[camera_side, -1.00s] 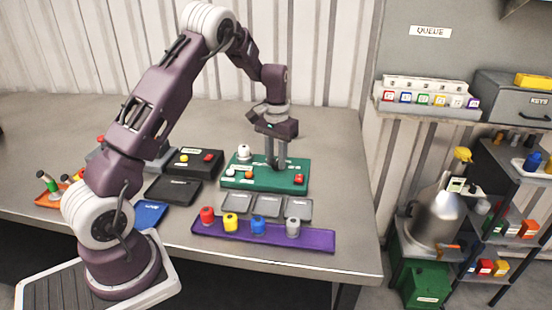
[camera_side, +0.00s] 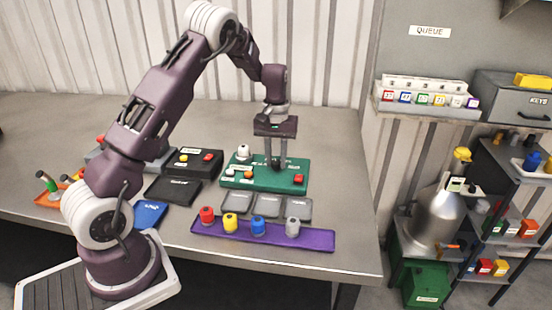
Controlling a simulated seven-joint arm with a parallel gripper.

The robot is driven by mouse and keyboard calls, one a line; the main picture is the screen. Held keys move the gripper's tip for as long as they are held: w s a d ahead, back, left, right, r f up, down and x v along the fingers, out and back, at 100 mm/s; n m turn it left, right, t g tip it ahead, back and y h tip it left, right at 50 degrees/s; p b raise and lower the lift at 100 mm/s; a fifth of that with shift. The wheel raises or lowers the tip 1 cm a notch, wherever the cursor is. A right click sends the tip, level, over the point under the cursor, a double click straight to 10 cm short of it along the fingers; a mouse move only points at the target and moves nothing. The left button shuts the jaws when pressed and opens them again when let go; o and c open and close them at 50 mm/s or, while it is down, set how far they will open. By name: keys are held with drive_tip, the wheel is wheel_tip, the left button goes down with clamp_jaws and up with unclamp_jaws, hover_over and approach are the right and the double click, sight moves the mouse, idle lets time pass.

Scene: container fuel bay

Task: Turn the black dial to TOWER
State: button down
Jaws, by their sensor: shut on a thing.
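A green control panel (camera_side: 236,183) lies on the table, with a white knob (camera_side: 243,151), an orange button (camera_side: 249,174) and a red button (camera_side: 298,179) on it. My gripper (camera_side: 276,165) points straight down over the middle of this panel, its fingers shut on a small black dial (camera_side: 276,162). The fingers hide most of the dial, and its pointer does not show. The lettering on the panel is too small to read, so I cannot tell which mark the dial faces.
A purple tray (camera_side: 315,240) with red, yellow, blue and grey cylinders lies in front, behind it several grey pads (camera_side: 267,204). A black box (camera_side: 192,163) stands left of the panel. The table's right side is clear.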

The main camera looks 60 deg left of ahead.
sight(276, 162)
drive_tip(key=c, duration=1.1)
unclamp_jaws()
drive_tip(key=shift+c, duration=0.2)
drive_tip(key=shift+r, duration=0.15)
wheel_tip(276, 162, up, 7)
drive_tip(key=shift+f, duration=0.1)
